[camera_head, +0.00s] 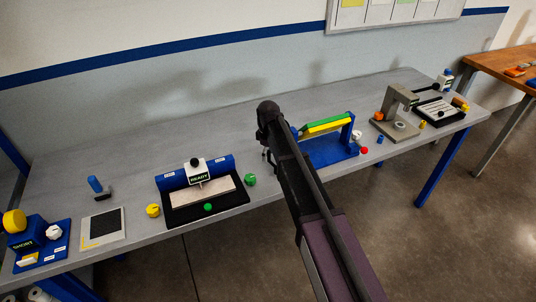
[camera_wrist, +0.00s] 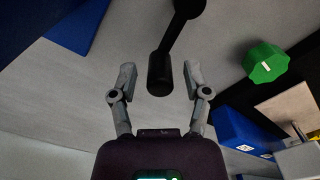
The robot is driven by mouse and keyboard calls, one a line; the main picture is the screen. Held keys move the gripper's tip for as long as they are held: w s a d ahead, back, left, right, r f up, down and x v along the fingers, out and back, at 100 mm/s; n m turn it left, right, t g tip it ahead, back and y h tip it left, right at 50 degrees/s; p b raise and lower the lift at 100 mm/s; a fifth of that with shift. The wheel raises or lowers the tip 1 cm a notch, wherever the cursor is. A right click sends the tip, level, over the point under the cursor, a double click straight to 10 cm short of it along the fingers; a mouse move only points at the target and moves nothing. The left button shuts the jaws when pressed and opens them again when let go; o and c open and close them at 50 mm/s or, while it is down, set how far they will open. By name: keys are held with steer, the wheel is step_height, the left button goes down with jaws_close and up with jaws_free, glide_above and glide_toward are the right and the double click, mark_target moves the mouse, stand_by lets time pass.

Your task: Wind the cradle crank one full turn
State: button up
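The cradle (camera_head: 332,152) is a blue frame holding a green and yellow bar, on the table right of my arm in the head view. The crank (camera_wrist: 183,22) shows in the wrist view as a black arm with a black cylindrical handle (camera_wrist: 159,75). In the head view my arm hides the crank. My gripper (camera_wrist: 160,78) is open in the wrist view. The handle stands between its two grey fingers, with a gap visible on each side. In the head view my gripper is mostly hidden by my arm.
A green knob (camera_wrist: 265,62) lies close by on the right in the wrist view. The blue-and-black READY station (camera_head: 215,202) stands left of my arm. A grey stand (camera_head: 398,112) is farther right. The table behind my arm is clear.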

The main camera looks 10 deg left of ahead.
jaws_close()
steer(key=shift+w+d+m, duration=0.15)
steer(key=shift+m, duration=0.15)
steer(key=m, duration=0.1)
steer(key=w+d+m, duration=0.1)
steer(key=m, duration=0.1)
steer(key=shift+d, duration=0.1)
steer(key=shift+w+d+m, duration=0.15)
steer(key=shift+d+m, duration=0.35)
steer(key=shift+m, duration=0.6)
steer(key=shift+w+d+m, duration=0.1)
steer(key=shift+d+m, duration=0.35)
steer(key=shift+m, duration=0.65)
steer(key=shift+o, duration=1.3)
jaws_free()
